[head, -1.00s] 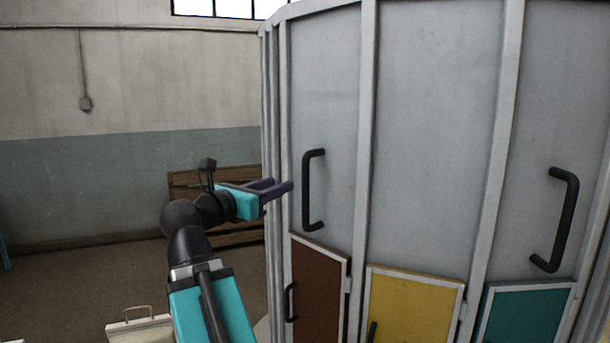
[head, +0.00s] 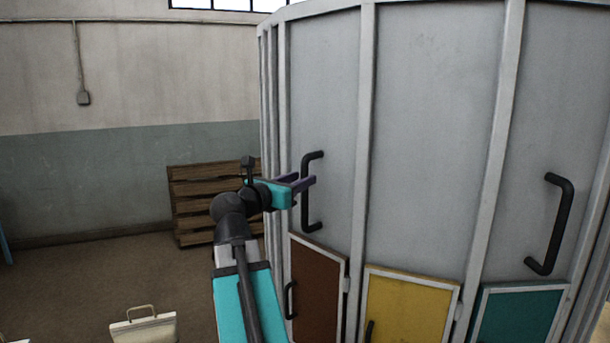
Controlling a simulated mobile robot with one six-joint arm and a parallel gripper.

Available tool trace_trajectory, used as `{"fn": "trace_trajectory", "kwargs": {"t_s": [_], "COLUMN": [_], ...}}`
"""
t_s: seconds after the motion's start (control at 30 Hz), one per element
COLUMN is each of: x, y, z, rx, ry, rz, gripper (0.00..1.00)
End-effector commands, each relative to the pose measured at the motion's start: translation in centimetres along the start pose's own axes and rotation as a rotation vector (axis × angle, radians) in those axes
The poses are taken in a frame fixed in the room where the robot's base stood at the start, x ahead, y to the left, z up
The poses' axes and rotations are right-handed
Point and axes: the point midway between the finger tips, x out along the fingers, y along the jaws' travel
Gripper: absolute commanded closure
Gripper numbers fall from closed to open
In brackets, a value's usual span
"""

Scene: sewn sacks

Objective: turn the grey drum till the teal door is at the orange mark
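The grey drum (head: 430,130) fills the right side, tall and curved, with pale upright ribs. The teal door (head: 515,318) is low on it at the right, cut off by the bottom edge. A black handle (head: 308,215) stands upright on the drum's left panel. My gripper (head: 305,181) is at this handle's middle, its two purple fingers apart and overlapping the bar in the picture. I cannot tell whether the bar lies between them or whether they touch it. The orange mark is not in view.
A brown door (head: 316,295) and a yellow door (head: 405,305) sit left of the teal one. Another black handle (head: 553,225) is at the right. Wooden pallets (head: 200,205) lean at the wall. A pale case (head: 143,327) stands on the floor; floor around it is clear.

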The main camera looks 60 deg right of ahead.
Motion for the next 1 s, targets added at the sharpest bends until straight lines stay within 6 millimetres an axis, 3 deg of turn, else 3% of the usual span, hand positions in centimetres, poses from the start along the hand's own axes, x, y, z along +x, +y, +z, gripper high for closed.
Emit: {"fn": "trace_trajectory", "kwargs": {"t_s": [0.23,0.63,0.67,0.87,1.0], "x": [2.5,2.9,2.9,2.9,2.9], "y": [0.1,0.1,0.1,0.1,0.1], "z": [0.1,0.0,0.0,0.0,0.0], "rx": [0.000,0.000,0.000,0.000,0.000], "ry": [0.000,0.000,0.000,0.000,0.000], "rz": [0.000,0.001,0.001,0.001,0.001], "gripper": [0.64,0.64,0.66,1.00,1.00]}}
